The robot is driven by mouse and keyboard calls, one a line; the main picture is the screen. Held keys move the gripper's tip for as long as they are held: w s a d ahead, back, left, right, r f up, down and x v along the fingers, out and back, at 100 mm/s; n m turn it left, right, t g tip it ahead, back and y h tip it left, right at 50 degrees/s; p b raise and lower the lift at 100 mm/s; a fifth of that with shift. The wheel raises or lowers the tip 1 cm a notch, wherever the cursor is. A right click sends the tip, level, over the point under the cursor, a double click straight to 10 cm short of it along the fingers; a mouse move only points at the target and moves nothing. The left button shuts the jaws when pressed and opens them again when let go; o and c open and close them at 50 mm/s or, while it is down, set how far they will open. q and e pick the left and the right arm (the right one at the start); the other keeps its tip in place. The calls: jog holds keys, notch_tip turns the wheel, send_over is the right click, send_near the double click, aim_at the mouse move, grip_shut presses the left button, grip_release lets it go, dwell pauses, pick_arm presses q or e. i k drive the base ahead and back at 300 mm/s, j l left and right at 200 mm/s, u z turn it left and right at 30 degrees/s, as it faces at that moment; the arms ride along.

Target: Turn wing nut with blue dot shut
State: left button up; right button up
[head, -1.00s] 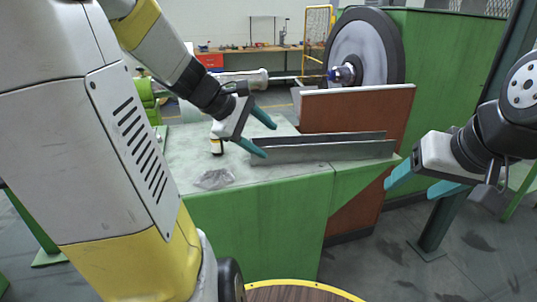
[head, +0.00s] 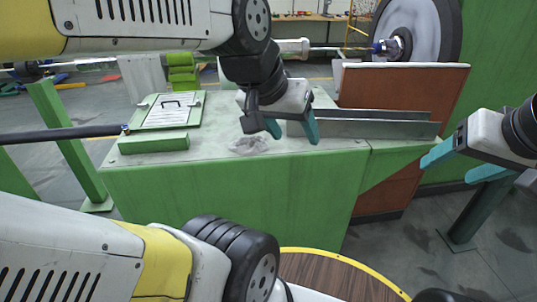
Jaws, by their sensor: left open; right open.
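No wing nut can be made out clearly. A small blue-marked fitting (head: 378,47) sits on the shaft in front of the big grey wheel (head: 415,30) at the upper right. Another small blue spot (head: 125,128) shows at the end of a dark rod (head: 60,134) at the left. My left gripper (head: 293,131) is open and empty, fingers pointing down above the green table's grey top, in front of the metal angle rail. It is apart from both blue marks. My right gripper (head: 448,170) is open and empty, right of the table, beside the brown panel.
A brown panel (head: 400,88) stands below the wheel. A wooden round top (head: 325,277) is at the bottom.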

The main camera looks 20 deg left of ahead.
aim_at(145, 106)
jog(key=u, duration=1.4)
